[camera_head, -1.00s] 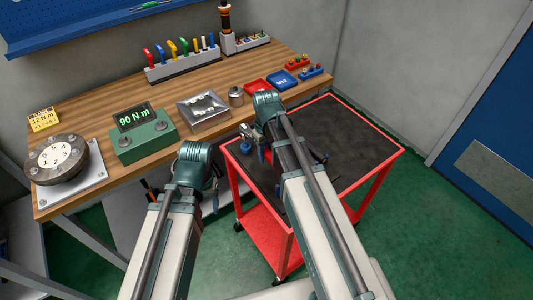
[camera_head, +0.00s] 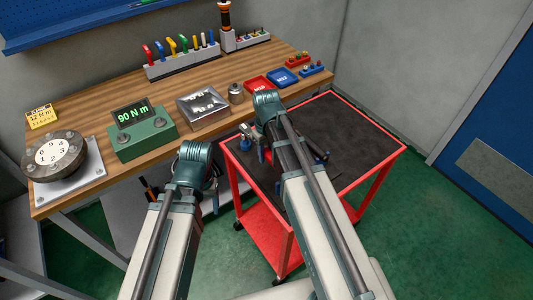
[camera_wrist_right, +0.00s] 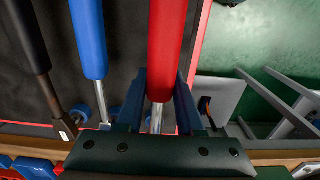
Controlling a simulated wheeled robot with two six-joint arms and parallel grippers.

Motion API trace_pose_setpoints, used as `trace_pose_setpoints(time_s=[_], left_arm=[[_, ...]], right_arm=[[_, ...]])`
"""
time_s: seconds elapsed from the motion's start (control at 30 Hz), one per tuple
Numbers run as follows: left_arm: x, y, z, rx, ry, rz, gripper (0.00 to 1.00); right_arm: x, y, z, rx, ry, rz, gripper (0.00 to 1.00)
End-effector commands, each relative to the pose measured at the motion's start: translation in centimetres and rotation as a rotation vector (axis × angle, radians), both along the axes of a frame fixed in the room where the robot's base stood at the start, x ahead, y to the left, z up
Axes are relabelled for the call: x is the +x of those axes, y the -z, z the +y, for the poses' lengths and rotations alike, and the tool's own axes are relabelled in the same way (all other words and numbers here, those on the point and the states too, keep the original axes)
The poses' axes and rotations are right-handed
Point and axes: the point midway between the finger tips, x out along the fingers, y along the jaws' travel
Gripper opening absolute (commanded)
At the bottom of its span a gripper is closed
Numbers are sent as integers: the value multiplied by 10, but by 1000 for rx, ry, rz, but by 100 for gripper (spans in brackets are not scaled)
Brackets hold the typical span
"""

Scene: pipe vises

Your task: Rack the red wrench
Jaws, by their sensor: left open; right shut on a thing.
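In the right wrist view a red-handled wrench (camera_wrist_right: 168,40) lies between the fingers of my right gripper (camera_wrist_right: 160,92), which is shut on it. Its bare metal shank shows below the handle. A blue-handled tool (camera_wrist_right: 88,38) and a dark-handled tool (camera_wrist_right: 33,45) lie beside it over the dark cart top. In the head view my right gripper is over the left part of the cart, mostly hidden by my arm. My left gripper (camera_head: 212,198) is open and empty in front of the bench, partly hidden. A tool rack (camera_head: 182,66) with several coloured handles stands at the bench's back.
The red cart (camera_head: 385,165) has a dark, largely clear top at right. On the wooden bench (camera_head: 95,95) are a green torque display (camera_head: 142,137), a metal tray (camera_head: 203,107), a round fixture (camera_head: 55,158), a red bin (camera_head: 258,84) and a blue bin (camera_head: 283,77).

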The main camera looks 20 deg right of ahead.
Motion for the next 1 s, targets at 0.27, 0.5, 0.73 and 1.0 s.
trace_pose_setpoints(time_s=[0.27, 0.5, 0.73, 1.0], left_arm=[[0, 0, 0, 0, 0, 0, 71], [0, 0, 0, 0, 0, 0, 71], [0, 2, 0, 0, 0, 0, 71], [0, 6, 0, 0, 0, 0, 71]], right_arm=[[0, 0, 0, 0, 0, 0, 0], [0, 0, 0, 0, 0, 0, 0], [0, 2, 0, 0, 0, 0, 0], [0, 6, 0, 0, 0, 0, 0]])
